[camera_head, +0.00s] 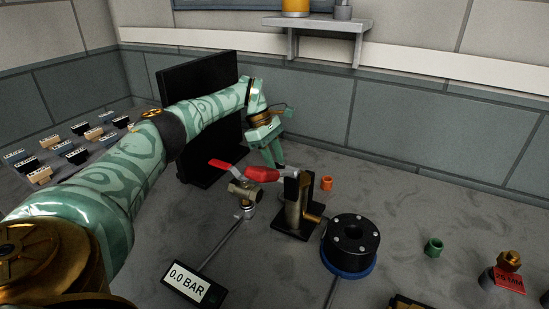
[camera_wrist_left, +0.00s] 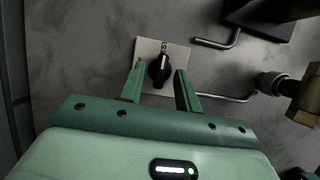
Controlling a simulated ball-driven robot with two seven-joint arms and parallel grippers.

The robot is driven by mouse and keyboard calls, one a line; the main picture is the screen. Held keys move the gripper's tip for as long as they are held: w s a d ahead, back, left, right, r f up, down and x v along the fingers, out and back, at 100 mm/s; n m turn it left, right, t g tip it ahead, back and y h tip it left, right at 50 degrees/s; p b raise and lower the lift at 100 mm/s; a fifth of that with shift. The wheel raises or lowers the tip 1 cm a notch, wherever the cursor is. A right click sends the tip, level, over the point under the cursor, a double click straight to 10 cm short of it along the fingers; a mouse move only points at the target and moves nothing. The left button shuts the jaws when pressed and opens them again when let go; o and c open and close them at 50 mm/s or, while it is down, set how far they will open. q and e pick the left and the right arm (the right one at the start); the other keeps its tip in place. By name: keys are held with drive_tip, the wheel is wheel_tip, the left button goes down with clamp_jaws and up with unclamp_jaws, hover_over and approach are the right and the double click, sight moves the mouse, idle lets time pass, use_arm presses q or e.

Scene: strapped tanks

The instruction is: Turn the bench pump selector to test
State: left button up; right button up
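The selector is a black knob (camera_wrist_left: 159,73) on a pale square plate (camera_wrist_left: 180,54) in the left wrist view. A white mark shows near the knob's upper end, by dark lettering on the plate that is only partly readable. My left gripper (camera_wrist_left: 160,68) is open, with one green finger on each side of the knob and gaps between them and it. In the head view my left gripper (camera_head: 273,152) points down behind the red valve handle, and I cannot make out the knob there. My right gripper does not show.
A valve with a red lever (camera_head: 243,172), a brass cylinder on a black stand (camera_head: 297,205) and a black round pump-like body (camera_head: 350,240) stand close by. A gauge reads 0.0 BAR (camera_head: 190,282). A black panel (camera_head: 200,75) stands behind my left arm.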

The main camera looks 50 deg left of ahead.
use_arm(q)
drive_tip(key=p+v, duration=0.1)
drive_tip(key=v, duration=1.1)
drive_tip(key=shift+p, duration=0.3)
